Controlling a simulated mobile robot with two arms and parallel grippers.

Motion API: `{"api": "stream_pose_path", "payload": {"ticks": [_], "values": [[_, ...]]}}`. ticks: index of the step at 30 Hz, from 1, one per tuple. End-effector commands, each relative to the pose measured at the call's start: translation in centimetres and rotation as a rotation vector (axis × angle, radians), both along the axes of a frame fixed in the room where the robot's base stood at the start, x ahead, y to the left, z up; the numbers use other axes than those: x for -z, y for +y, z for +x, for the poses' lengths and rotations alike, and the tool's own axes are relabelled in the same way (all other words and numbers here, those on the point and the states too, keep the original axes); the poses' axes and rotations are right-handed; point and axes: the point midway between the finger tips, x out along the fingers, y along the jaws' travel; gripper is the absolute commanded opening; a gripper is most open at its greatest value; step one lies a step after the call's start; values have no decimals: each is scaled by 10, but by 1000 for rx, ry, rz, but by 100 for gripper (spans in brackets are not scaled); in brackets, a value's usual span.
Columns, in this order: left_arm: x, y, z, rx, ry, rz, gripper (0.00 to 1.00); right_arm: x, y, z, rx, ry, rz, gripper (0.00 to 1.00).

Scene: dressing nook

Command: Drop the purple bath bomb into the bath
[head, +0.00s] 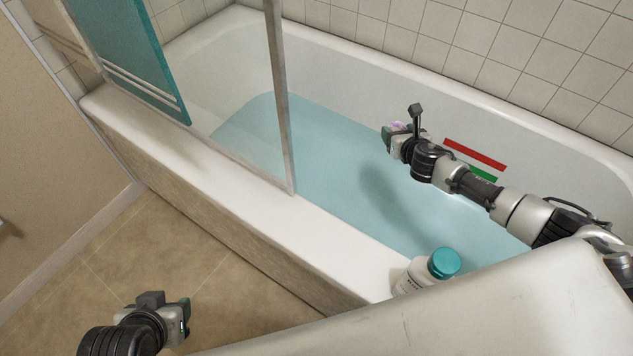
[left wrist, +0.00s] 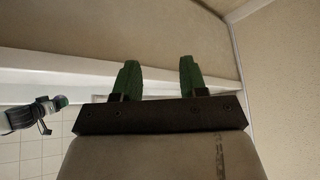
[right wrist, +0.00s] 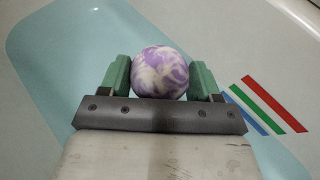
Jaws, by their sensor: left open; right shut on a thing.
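The purple and white marbled bath bomb (right wrist: 161,72) is held between the green fingers of my right gripper (right wrist: 160,80) in the right wrist view. The bath (head: 350,257) is a white tub holding pale blue water (head: 345,150). My left gripper (head: 180,318) is low at the left, outside the tub over the floor. In the left wrist view its green fingers (left wrist: 156,82) are apart and empty.
A glass screen with a metal post (head: 279,100) stands on the tub's near rim, with a teal towel (head: 135,55) on it. A white bottle with a teal cap (head: 443,263) stands by the near rim. Red, green and blue stripes (right wrist: 274,104) mark the tub wall.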

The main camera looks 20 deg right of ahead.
Motion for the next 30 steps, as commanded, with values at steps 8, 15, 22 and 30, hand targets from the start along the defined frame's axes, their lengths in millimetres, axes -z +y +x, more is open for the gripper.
{"api": "stream_pose_path", "payload": {"ticks": [8,15,22,30], "values": [[0,-1,3,1,-18,-4,43,0,0,0,0,-1,0,36],[0,-1,3,1,-17,-4,43,1,0,0,0,-1,0,89],[0,-1,3,1,-17,-4,43,1,0,0,0,1,0,92],[2,4,-13,-7,78,16,43,-4,1,-12,-1,2,1,92]]}}
